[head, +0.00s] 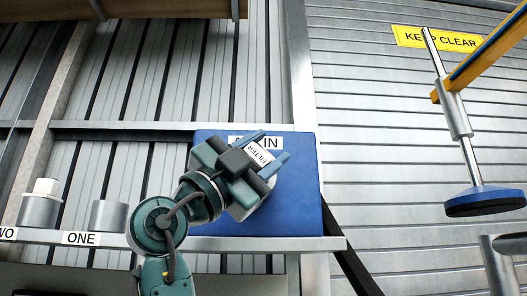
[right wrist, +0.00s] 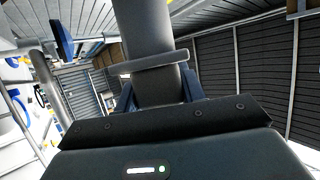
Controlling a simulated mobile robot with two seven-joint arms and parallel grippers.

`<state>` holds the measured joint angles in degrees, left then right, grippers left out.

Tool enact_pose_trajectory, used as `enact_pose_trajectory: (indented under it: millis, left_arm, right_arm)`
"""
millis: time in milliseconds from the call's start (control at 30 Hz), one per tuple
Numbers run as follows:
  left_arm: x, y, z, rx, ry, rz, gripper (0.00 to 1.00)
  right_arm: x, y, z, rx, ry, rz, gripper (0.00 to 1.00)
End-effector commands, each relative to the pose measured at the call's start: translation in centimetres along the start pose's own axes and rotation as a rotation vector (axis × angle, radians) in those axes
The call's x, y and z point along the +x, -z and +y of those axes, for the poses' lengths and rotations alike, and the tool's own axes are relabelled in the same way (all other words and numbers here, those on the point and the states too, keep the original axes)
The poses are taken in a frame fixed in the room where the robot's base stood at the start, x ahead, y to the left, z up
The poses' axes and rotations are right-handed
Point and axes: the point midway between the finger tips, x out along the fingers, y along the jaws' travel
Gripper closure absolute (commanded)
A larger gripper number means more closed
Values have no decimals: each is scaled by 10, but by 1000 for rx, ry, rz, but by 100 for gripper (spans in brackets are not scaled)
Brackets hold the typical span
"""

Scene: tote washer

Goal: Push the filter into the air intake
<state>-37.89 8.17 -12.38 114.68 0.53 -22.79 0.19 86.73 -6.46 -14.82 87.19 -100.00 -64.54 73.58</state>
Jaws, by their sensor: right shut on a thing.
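My right gripper (head: 262,152) is in front of a blue box (head: 296,205) whose white label, partly covered by my gripper, ends in "IN". The gripper's two blue fingers are shut on the filter (head: 258,155), which carries a white "FILTER" label and is tilted in the head view. In the right wrist view the filter (right wrist: 152,68) is a dark grey body between the fingers, with a flat bar across it. The opening of the air intake is hidden behind my gripper and arm. I cannot tell whether the filter touches the box. My left gripper is not in view.
The box stands on a metal shelf (head: 329,243). Left on it are grey cups (head: 108,216) (head: 39,210) above labels "ONE" and "WO", the second holding a white piece. A blue round pad (head: 485,201) on a metal rod hangs at right, near a yellow "KEEP CLEAR" sign (head: 408,36).

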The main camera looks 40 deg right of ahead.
Motion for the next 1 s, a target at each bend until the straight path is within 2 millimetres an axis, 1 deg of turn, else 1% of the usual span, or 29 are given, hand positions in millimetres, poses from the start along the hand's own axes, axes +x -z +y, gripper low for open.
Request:
enact_pose_trajectory:
  millis: [233,600,1000]
  left_arm:
    - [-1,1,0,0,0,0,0]
    - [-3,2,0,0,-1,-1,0]
    - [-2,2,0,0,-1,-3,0]
  right_arm:
    - [1,-1,0,0,0,1,82]
    - [5,-10,0,-2,0,1,82]
    - [5,-10,0,0,0,1,82]
